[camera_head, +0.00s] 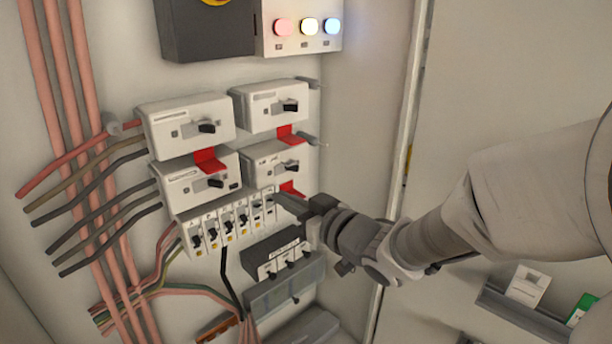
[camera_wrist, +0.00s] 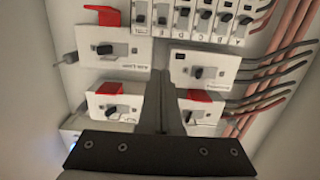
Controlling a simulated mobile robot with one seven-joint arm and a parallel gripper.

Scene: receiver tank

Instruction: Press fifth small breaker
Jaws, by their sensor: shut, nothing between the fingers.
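A row of small white breakers with black levers (camera_head: 227,224) sits low on the panel. The fifth small breaker from the left (camera_head: 257,212) is near the row's right end. In the wrist view the row is upside down along the top edge, and the fifth breaker (camera_wrist: 162,16) is second from its left end. My gripper (camera_head: 280,198) is shut and empty, its tip close to the right end of the row in the head view. In the wrist view its fingers (camera_wrist: 161,76) point up toward the row. Contact cannot be told.
Larger white breakers (camera_head: 190,124) with red tabs (camera_head: 209,161) stand above the row. A dark block with small switches (camera_head: 283,258) is below it. Cables (camera_head: 92,150) run on the left. Lit buttons (camera_head: 309,26) are at the top. A side wall (camera_head: 362,120) stands right.

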